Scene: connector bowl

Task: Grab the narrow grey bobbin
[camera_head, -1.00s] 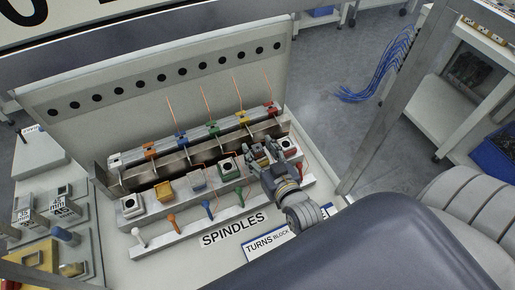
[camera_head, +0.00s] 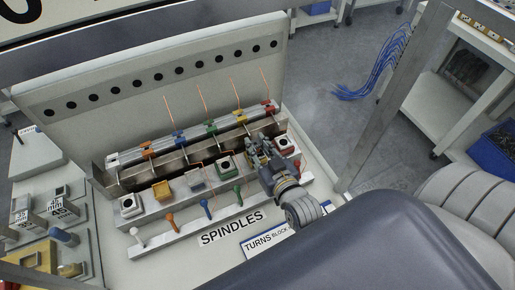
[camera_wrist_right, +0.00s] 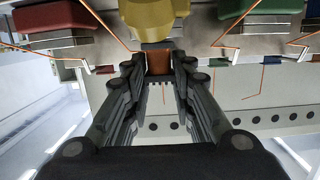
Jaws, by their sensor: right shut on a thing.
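My right gripper (camera_head: 262,148) is over the row of spindle stations, between the green-topped station and the red one at the right end. In the right wrist view my right gripper (camera_wrist_right: 159,72) is shut on a narrow bobbin (camera_wrist_right: 159,62), with a copper-brown face showing between the fingertips. The fingers hide most of it, so its grey parts are hard to make out. A yellow part (camera_wrist_right: 155,18) is just above it in that picture. My left gripper is not in view.
A metal rail with thin copper wires runs behind. Coloured pegs (camera_head: 206,208) line the front. A perforated panel (camera_head: 150,85) stands at the back.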

